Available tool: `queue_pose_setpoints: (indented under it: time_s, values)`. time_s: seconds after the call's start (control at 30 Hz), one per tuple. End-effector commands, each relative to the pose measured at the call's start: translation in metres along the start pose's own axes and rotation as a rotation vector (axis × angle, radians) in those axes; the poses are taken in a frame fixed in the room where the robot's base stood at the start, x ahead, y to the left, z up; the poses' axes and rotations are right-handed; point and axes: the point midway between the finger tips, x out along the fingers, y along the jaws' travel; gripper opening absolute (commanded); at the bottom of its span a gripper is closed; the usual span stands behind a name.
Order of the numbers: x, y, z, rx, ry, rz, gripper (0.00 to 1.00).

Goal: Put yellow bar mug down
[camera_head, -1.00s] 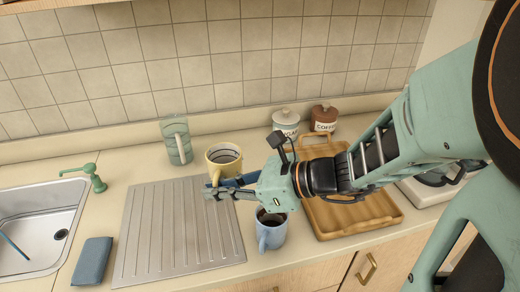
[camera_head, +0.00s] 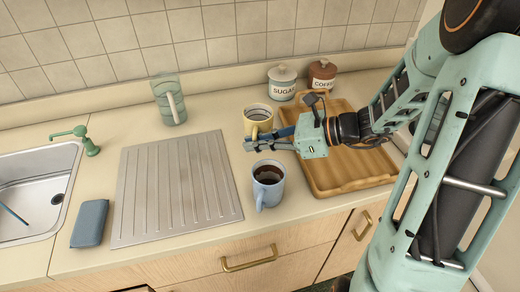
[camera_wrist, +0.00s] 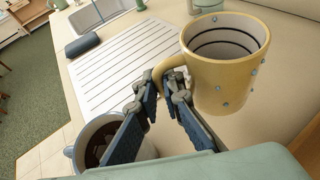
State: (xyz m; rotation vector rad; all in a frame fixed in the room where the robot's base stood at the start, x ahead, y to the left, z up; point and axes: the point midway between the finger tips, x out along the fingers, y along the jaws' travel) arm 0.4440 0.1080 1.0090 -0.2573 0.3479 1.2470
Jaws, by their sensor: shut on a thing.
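The yellow mug (camera_head: 258,122) is upright behind the blue mug, between the metal drainboard and the wooden tray. In the wrist view the yellow mug (camera_wrist: 228,75) has dark rings inside and small blue dots outside. My gripper (camera_head: 256,142) reaches in from the right and is shut on its handle; the handle shows between my gripper's fingers in the wrist view (camera_wrist: 163,88). The mug is at or just above the counter; I cannot tell whether its base touches, as my fingers cover part of it.
A blue mug (camera_head: 268,185) of dark liquid stands just in front of my gripper. The drainboard (camera_head: 180,190) is bare. The wooden tray (camera_head: 345,175) lies to the right, with sugar (camera_head: 282,84) and coffee (camera_head: 321,74) jars behind.

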Motion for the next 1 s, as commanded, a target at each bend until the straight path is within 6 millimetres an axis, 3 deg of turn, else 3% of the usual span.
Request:
queue_pose_setpoints:
  time_s: [0.33, 0.53, 0.97, 1.0]
  values:
    - [0.000, -0.016, -0.026, 0.001, -0.001, 0.001, 0.00]
    - [0.010, -0.015, -0.048, 0.001, -0.002, 0.001, 0.00]
    - [0.013, -0.015, -0.054, -0.001, -0.001, 0.000, 0.00]
    - [0.013, -0.014, -0.055, -0.001, 0.000, 0.000, 0.08]
